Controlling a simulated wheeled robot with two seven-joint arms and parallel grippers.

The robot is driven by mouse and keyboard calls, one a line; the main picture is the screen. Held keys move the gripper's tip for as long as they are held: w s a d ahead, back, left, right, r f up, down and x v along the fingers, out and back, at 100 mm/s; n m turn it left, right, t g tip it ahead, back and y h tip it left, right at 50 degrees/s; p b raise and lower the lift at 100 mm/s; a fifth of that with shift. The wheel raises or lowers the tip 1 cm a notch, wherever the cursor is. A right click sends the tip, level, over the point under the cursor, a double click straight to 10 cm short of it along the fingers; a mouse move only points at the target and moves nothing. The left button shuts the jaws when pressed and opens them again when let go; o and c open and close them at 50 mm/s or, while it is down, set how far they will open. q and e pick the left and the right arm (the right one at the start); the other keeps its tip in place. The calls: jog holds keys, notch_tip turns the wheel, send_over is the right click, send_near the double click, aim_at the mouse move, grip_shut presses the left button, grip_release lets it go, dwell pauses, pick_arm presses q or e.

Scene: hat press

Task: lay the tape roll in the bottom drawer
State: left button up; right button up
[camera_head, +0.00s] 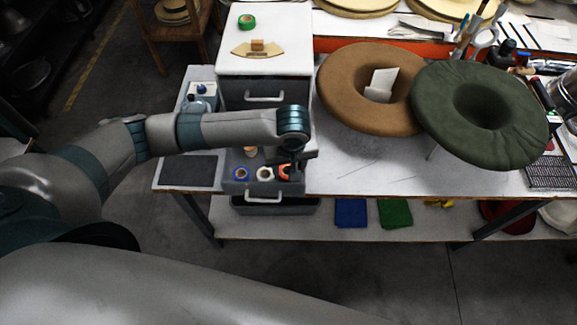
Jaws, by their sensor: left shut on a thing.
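The bottom drawer (235,187) of the small white-topped cabinet (228,62) is pulled open, with its pale handle (264,199) at the front. My left gripper (293,170) points down over the right side of this drawer. It is shut on an orange-red tape roll (285,171), partly hidden by the fingers. I cannot tell whether the roll touches the drawer floor. My forearm hides the drawer's back part. My right gripper is not in view.
A green roll (246,22) and a tan curved piece (258,50) lie on the cabinet top. The upper drawer (240,93) is closed. Brown (340,85) and green hats (520,120) stand right of the cabinet. A dark mat (188,171) lies left of the drawer.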

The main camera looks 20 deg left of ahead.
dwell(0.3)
pick_arm(q)
jog(key=shift+f+p, duration=0.3)
jog(key=shift+p, duration=0.35)
dwell(0.7)
dwell(0.4)
jog(key=o, duration=1.1)
jog(key=shift+c, duration=0.2)
jog(key=shift+o, duration=0.4)
jog(key=shift+s+a, duration=0.1)
